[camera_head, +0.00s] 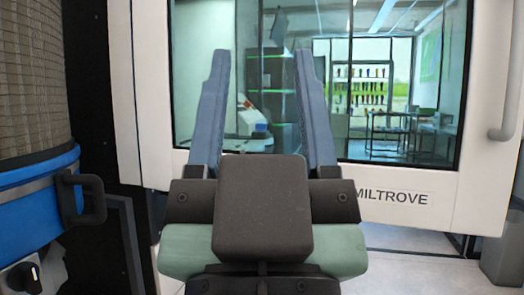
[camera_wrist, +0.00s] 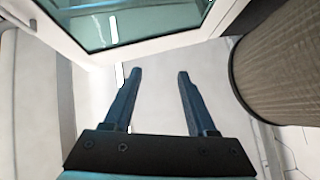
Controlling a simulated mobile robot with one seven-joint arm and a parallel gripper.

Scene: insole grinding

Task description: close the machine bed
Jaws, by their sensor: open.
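The milling machine's white front (camera_head: 415,188), marked MILTROVE, fills the head view behind my gripper. Its large window (camera_head: 400,90) reflects or shows a room with shelves and tables. A white vertical handle (camera_head: 507,75) is on the right side of the front. My gripper (camera_head: 261,60) is open and empty, its two blue fingers apart in front of the window. In the wrist view my gripper (camera_wrist: 155,73) points toward pale floor, with the machine's window (camera_wrist: 130,20) above it. The machine bed cannot be made out in either view.
A ribbed grey cylinder (camera_head: 35,75) with a blue band (camera_head: 40,200) and a black handle (camera_head: 82,200) stands close at the left. The ribbed cylinder also shows at the right of the wrist view (camera_wrist: 285,65). Bare floor (camera_head: 420,240) shows below the machine front.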

